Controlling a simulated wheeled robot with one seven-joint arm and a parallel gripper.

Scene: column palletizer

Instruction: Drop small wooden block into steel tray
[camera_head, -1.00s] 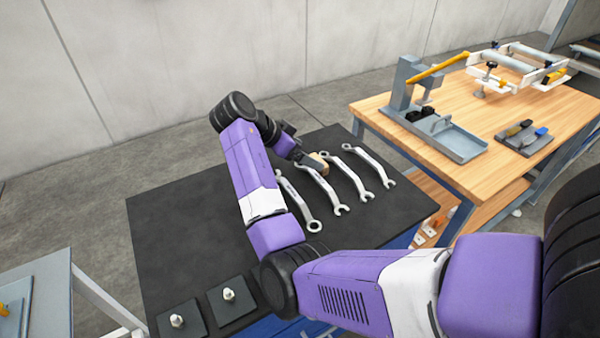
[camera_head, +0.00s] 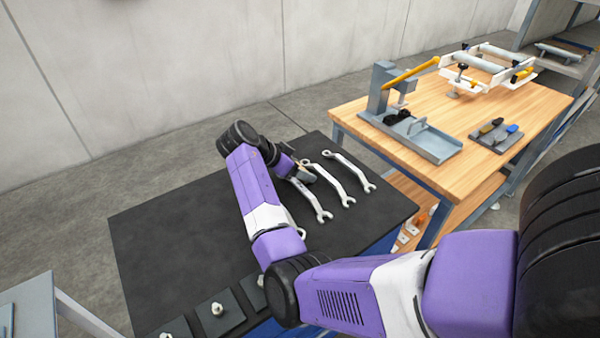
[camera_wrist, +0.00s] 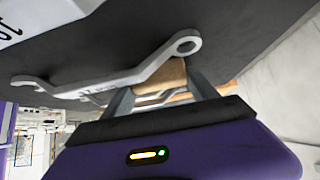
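The small wooden block (camera_wrist: 172,73) sits between the two fingertips of my gripper (camera_wrist: 160,84) in the wrist view, and the fingers appear shut on it. In the head view my gripper (camera_head: 301,167) is at the far end of the black mat, by the wrenches, with the block (camera_head: 307,173) partly hidden at its tip. Whether the block touches the mat is unclear. The grey steel tray (camera_head: 440,149) lies on the wooden workbench to the right, apart from my gripper.
Several wrenches (camera_head: 354,172) lie on the black-topped table (camera_head: 170,235), close around the gripper. The workbench (camera_head: 350,112) also holds a grey stand (camera_head: 382,85) with a yellow lever beside the tray, a small tool plate (camera_head: 495,138) and a white-framed fixture (camera_head: 487,68).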

